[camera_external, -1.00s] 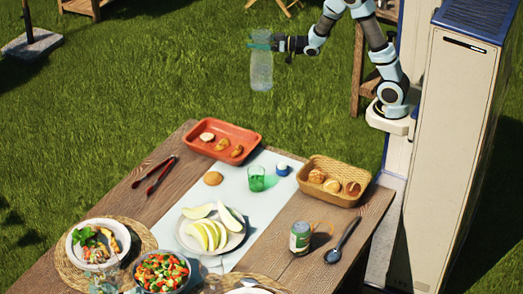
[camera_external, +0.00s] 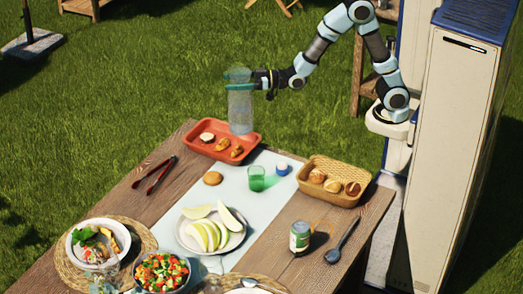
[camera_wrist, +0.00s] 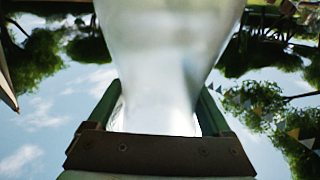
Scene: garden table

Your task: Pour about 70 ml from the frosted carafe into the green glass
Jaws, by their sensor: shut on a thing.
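My gripper (camera_external: 258,82) is shut on the frosted carafe (camera_external: 240,110). It holds the carafe about upright in the air, beyond the far end of the table and behind the red tray in the picture. In the wrist view the carafe (camera_wrist: 165,60) fills the middle between the two green fingers; its contents cannot be made out. The green glass (camera_external: 257,178) stands upright on the pale runner, lower and to the right of the carafe, apart from it. Green shows in the glass, but I cannot tell its liquid level.
The red tray (camera_external: 252,139) with pastries lies nearest the carafe. A bread basket (camera_external: 313,185) stands right of the glass, with a small blue-and-white item (camera_external: 282,168) between.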

